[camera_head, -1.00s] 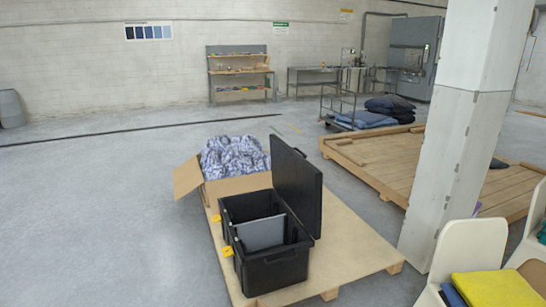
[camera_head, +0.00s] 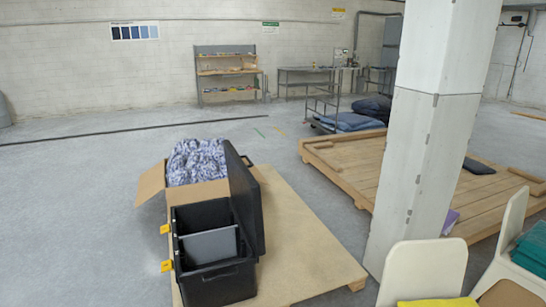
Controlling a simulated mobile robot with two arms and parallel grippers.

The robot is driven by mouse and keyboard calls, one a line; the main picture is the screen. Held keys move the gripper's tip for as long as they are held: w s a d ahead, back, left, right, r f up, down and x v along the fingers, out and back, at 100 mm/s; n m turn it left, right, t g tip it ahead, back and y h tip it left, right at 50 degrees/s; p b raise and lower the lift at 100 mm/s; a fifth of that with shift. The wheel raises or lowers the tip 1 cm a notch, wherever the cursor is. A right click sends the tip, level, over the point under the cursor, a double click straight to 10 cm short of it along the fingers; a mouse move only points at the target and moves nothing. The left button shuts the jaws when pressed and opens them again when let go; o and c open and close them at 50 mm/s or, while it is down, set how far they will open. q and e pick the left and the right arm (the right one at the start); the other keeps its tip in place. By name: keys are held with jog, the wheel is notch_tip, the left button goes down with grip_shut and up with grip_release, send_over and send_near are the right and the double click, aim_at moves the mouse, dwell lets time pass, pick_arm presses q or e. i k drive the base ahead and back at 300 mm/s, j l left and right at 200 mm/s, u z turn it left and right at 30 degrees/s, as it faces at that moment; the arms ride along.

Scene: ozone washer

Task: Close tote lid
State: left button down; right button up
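The black tote (camera_head: 219,284) stands on a low wooden platform in the lower left of the head view. Its lid (camera_head: 246,203) is open, standing nearly upright along the tote's right side. A grey divider panel (camera_head: 210,246) stands tilted inside the tote. Two yellow tags (camera_head: 166,266) hang at its left edge. Neither of my grippers shows in the head view.
A cardboard box (camera_head: 152,184) of blue-white fabric (camera_head: 197,161) sits directly behind the tote. The wooden platform (camera_head: 300,262) is bare to the tote's right. A white pillar (camera_head: 424,150) and white chairs (camera_head: 423,270) stand at right. Open floor lies left.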

aim_at(246, 190)
jog(key=i+l, duration=0.35)
jog(key=i+l+z, duration=0.1)
jog(key=i+l, duration=0.2)
jog(key=i, duration=0.2)
jog(key=i+z, duration=0.2)
jog(key=i, duration=1.25)
jog(key=i+j, duration=0.35)
